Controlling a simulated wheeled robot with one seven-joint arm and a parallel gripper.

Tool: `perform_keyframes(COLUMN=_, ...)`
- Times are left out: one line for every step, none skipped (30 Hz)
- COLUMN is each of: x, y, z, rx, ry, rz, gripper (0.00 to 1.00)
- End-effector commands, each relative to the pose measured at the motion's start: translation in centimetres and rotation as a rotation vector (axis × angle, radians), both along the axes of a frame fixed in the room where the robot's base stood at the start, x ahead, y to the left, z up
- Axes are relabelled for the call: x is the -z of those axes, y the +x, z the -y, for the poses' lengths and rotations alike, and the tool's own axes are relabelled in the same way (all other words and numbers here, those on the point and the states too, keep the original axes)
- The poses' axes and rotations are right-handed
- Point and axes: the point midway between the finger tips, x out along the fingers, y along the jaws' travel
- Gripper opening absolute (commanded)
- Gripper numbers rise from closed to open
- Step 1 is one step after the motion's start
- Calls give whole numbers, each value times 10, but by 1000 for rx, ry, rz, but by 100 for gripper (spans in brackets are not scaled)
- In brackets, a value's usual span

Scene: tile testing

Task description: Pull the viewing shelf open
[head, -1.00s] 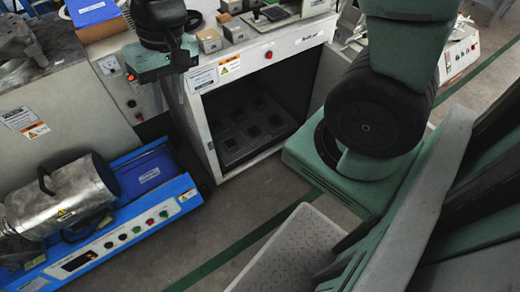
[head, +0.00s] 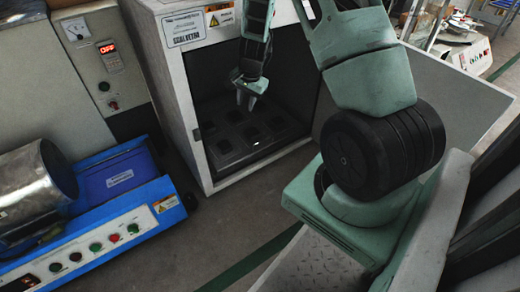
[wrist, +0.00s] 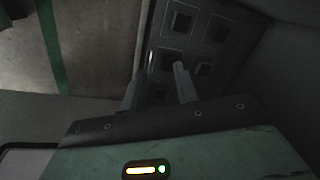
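The viewing shelf (head: 225,158) is a dark flat tray with several square recesses, lying low inside the open-fronted white cabinet. It also shows in the wrist view (wrist: 199,47), with its front edge running down left of the recesses. My gripper (head: 246,103) hangs pointing down in the cabinet's opening, above the shelf. In the wrist view my gripper's two fingers (wrist: 158,78) stand apart, with part of the shelf seen between and beyond them. Nothing is clearly held. Whether the fingertips touch the shelf cannot be told.
The white cabinet (head: 178,100) has side walls close around the opening. A blue machine (head: 140,205) with buttons and a metal drum (head: 35,185) stands at the left. A grey control box (head: 92,75) is behind it. Grey floor (head: 225,225) with a green line is clear in front.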

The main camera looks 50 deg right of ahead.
Motion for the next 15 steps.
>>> perform_keyframes(x=19, y=0, z=18, rx=83, ry=9, rz=-6, gripper=30)
perform_keyframes(x=26, y=0, z=27, rx=132, ry=15, rz=-7, gripper=30)
perform_keyframes(x=38, y=0, z=38, rx=192, ry=22, rz=-9, gripper=30)
perform_keyframes(x=46, y=-1, z=47, rx=236, ry=27, rz=-9, gripper=30)
perform_keyframes(x=54, y=-2, z=54, rx=277, ry=31, rz=-11, gripper=30)
perform_keyframes(x=64, y=-3, z=63, rx=326, ry=36, rz=-12, gripper=30)
perform_keyframes(x=70, y=-4, z=69, rx=358, ry=39, rz=-12, gripper=30)
perform_keyframes(x=76, y=-5, z=74, rx=386, ry=42, rz=-13, gripper=30)
perform_keyframes(x=82, y=-7, z=80, rx=419, ry=44, rz=-13, gripper=30)
perform_keyframes(x=86, y=-7, z=84, rx=437, ry=45, rz=-12, gripper=30)
perform_keyframes(x=89, y=-8, z=86, rx=451, ry=46, rz=-13, gripper=30)
perform_keyframes(x=93, y=-8, z=89, rx=466, ry=47, rz=-12, gripper=30)
perform_keyframes(x=96, y=-9, z=90, rx=473, ry=48, rz=-12, gripper=30)
perform_keyframes(x=100, y=-8, z=90, rx=476, ry=48, rz=-13, gripper=30)
perform_keyframes(x=104, y=-8, z=91, rx=479, ry=48, rz=-12, gripper=30)
